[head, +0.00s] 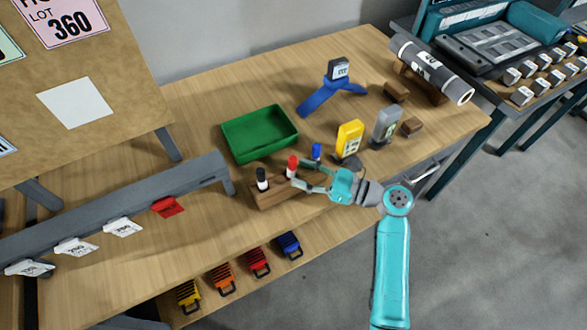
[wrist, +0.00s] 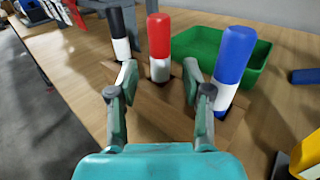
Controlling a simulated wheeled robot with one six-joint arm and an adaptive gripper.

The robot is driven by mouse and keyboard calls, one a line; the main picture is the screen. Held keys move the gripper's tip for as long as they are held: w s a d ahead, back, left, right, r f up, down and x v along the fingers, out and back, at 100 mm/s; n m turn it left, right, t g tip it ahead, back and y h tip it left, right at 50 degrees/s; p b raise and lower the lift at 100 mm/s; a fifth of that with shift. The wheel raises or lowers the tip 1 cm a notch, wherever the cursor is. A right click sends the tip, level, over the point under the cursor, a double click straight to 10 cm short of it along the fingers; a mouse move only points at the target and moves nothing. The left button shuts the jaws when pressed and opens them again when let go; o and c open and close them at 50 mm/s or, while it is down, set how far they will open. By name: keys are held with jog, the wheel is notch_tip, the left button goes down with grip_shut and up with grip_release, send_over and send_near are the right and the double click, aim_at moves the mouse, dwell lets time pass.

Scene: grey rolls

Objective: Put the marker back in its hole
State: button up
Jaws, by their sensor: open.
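A wooden block (head: 272,199) lies near the front edge of the workbench; it also shows in the wrist view (wrist: 158,122). Three markers stand upright or nearly so at the block: black (head: 262,179), red (head: 292,166) and blue (head: 317,152). In the wrist view the black marker (wrist: 119,33) is at left, the red one (wrist: 159,45) in the middle and the blue one (wrist: 233,65) at right. My gripper (wrist: 160,76) is open, its fingertips on either side of the red marker's lower part. I cannot tell whether they touch it. The blue marker is outside the right finger.
A green tray (head: 262,148) sits behind the block. A yellow device (head: 349,138), a grey device (head: 386,126) and a blue stand (head: 335,100) are to the right. A grey rail (head: 110,215) with tags runs at left. Bare bench lies behind the tray.

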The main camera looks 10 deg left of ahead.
jog(key=v, duration=0.8)
jog(key=shift+s+d, duration=0.1)
jog(key=shift+d, duration=0.1)
jog(key=shift+d, duration=0.1)
